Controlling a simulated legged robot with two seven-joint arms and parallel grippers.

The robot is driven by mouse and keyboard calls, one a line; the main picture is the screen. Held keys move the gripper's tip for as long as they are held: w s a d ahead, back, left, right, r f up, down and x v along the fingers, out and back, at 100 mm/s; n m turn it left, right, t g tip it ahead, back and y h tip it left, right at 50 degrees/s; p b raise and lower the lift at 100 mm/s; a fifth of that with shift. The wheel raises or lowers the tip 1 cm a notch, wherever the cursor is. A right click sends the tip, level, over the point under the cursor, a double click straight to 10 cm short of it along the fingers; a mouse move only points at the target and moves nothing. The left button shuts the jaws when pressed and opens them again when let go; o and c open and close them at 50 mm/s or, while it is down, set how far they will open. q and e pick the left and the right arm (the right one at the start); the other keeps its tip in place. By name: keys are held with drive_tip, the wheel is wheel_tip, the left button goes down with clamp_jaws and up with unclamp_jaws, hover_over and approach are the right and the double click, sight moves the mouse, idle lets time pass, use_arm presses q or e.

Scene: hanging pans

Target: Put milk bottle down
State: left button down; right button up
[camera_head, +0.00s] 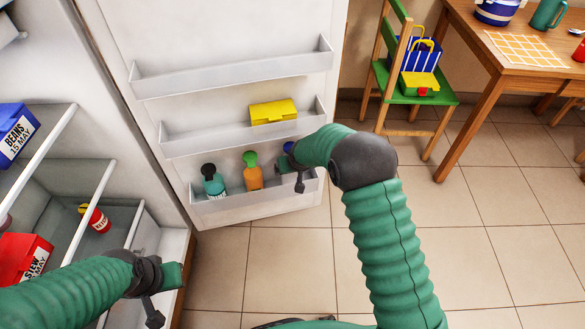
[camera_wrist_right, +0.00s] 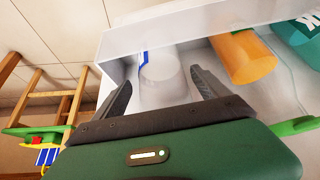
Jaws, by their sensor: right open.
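The white milk bottle (camera_wrist_right: 165,84) stands in the bottom shelf of the fridge door (camera_head: 255,202), at its right end. In the head view only its blue cap (camera_head: 289,147) shows clearly; my right gripper (camera_head: 290,172) hides most of the rest. In the right wrist view the bottle is between the two spread fingers of my right gripper (camera_wrist_right: 160,85), with a visible gap on the right side. Contact on the left side is unclear. My left gripper (camera_head: 160,298) is at the lower left, in front of the fridge interior; its finger opening cannot be made out.
An orange bottle (camera_head: 252,172) and a teal bottle (camera_head: 213,182) share the bottom door shelf. A yellow box (camera_head: 273,112) sits on the shelf above. Fridge shelves (camera_head: 85,185) are at left. A green chair (camera_head: 415,85) and wooden table (camera_head: 500,45) stand right; tiled floor between is clear.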

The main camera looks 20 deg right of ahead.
drive_tip(key=shift+r, duration=0.1)
drive_tip(key=p+v, duration=0.4)
drive_tip(key=v, duration=0.9)
drive_tip(key=s+d+r+g, duration=0.1)
drive_tip(key=s+d+g, duration=0.1)
drive_tip(key=s, duration=2.3)
drive_tip(key=shift+d+r+g, duration=0.2)
drive_tip(key=shift+r+g, duration=0.2)
drive_tip(key=shift+g, duration=0.3)
drive_tip(key=shift+s, duration=0.1)
